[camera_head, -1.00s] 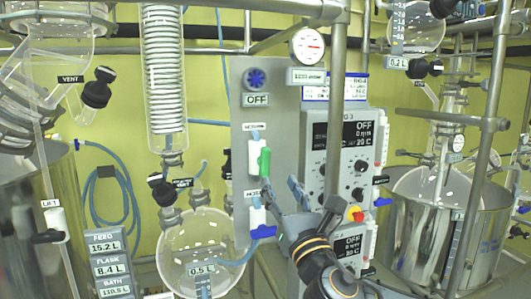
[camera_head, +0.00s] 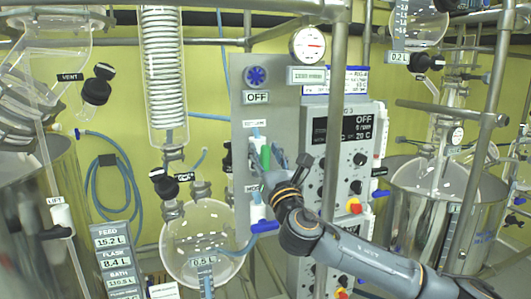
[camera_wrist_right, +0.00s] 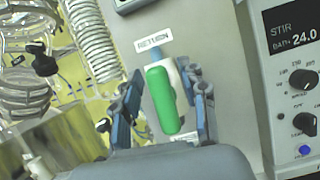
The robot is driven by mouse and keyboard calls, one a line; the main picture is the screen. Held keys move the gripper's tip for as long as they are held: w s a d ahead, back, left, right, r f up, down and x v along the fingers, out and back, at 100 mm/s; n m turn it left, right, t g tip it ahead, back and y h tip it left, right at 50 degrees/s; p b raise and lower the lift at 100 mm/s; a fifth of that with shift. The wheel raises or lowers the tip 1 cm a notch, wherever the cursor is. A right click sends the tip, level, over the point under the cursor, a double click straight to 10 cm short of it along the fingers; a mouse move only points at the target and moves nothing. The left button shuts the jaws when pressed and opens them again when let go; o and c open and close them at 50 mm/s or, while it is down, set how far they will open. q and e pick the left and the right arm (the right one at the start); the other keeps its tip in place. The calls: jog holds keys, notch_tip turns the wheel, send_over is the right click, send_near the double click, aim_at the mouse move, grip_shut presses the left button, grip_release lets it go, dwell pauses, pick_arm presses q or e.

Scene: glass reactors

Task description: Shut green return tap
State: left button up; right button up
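The green return tap handle (camera_head: 265,156) is on the grey panel, below a small label. In the right wrist view the green handle (camera_wrist_right: 162,100) is long and roughly upright, in front of a white tap body, under the label "RETURN" (camera_wrist_right: 153,39). My right gripper (camera_head: 277,163) is in front of the tap and partly hides it in the head view. In the right wrist view its blue-grey fingers (camera_wrist_right: 163,105) are apart, one on each side of the green handle, with gaps visible between. My left gripper is not in view.
Below the green tap is a second tap with a blue handle (camera_head: 265,227). A control box (camera_head: 345,160) with knobs and a vertical steel pole (camera_head: 334,110) stand close on the right. A round glass flask (camera_head: 200,240) hangs at lower left.

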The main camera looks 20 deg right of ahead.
grip_shut()
jog(key=shift+m, duration=0.4)
jog(key=m+h, duration=0.2)
jog(key=m, duration=0.1)
jog(key=m+h+b, duration=0.1)
jog(key=m, duration=0.1)
jog(key=shift+d+f+g, duration=0.2)
jog(key=shift+d+g, duration=0.05)
jog(key=shift+g, duration=0.05)
jog(key=m, duration=0.1)
jog(key=m+h, duration=0.1)
jog(key=m, duration=0.1)
jog(key=m+g+h, duration=0.1)
jog(key=m, duration=0.1)
jog(key=shift+d, duration=0.25)
jog(key=m+g+p, duration=0.1)
jog(key=m, duration=0.2)
jog(key=f+m+g+h+p, duration=0.1)
jog(key=m, duration=0.3)
jog(key=m+g+p, duration=0.1)
jog(key=m+g, duration=0.1)
jog(key=m, duration=0.1)
jog(key=shift+d+f, duration=0.25)
jog(key=shift+d, duration=0.1)
jog(key=shift+f+m, duration=0.1)
jog(key=shift+m, duration=0.2)
